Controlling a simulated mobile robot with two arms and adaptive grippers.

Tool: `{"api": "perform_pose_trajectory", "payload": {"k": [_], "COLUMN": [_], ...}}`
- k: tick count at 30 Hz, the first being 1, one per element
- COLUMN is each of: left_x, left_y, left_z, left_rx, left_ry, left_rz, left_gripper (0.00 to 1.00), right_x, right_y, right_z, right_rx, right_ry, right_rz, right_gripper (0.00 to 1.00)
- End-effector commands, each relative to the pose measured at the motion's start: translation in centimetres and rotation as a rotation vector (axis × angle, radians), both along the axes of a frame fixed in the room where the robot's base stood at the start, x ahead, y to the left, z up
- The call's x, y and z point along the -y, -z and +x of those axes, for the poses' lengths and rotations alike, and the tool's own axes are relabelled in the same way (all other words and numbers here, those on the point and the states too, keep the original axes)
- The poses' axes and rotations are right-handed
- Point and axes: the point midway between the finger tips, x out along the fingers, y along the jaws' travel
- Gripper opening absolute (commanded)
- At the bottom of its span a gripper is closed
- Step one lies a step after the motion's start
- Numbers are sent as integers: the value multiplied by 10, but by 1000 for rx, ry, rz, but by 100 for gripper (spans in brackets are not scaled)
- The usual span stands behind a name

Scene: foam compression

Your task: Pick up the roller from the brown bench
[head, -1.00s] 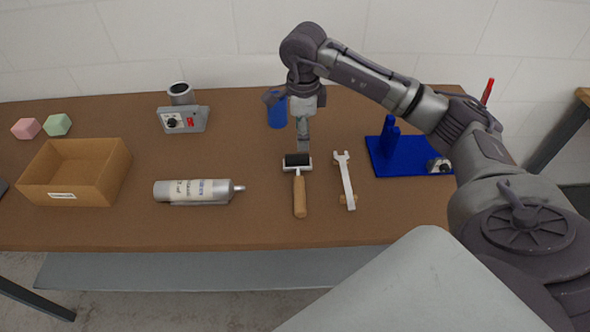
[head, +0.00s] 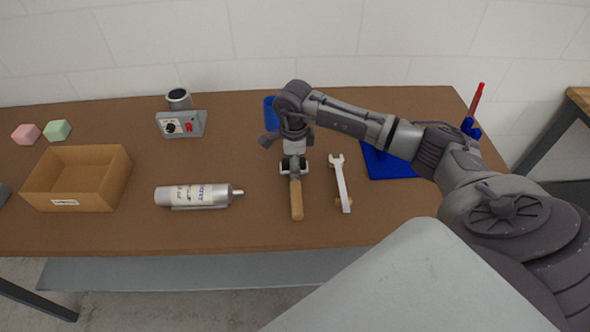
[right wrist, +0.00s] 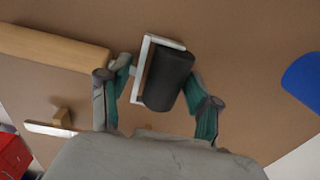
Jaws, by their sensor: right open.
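The roller lies on the brown bench (head: 250,228), its wooden handle (head: 296,200) pointing toward the front edge. Its black cylinder (right wrist: 168,80) and pale metal frame show in the right wrist view. My right gripper (head: 294,168) is low over the roller head and partly hides it in the head view. In the right wrist view, the open right gripper (right wrist: 158,88) has one finger on each side of the roller head. I cannot tell whether either finger touches it. My left gripper is not in view.
A wrench (head: 342,184) lies close to the right of the roller. A silver cartridge (head: 194,196) lies to the left, with a cardboard box (head: 78,180) beyond. A blue cup (head: 270,112) stands behind the gripper. A blue stand (head: 390,166) is at right.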

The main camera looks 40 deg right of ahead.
Motion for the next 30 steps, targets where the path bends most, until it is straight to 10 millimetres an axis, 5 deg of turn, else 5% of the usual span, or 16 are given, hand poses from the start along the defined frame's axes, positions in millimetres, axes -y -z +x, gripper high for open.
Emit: {"api": "perform_pose_trajectory", "payload": {"k": [12,23,30], "left_x": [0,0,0], "left_y": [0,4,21], "left_z": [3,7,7], "left_rx": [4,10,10], "left_ry": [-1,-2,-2], "left_rz": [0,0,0], "left_gripper": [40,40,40], "right_x": [0,0,1], "right_y": [-1,-8,-43], "right_z": [0,1,-1], "right_rx": [1,4,8], "right_ry": [0,0,-1], "right_rz": [0,1,-1], "right_gripper": [5,5,5]}}
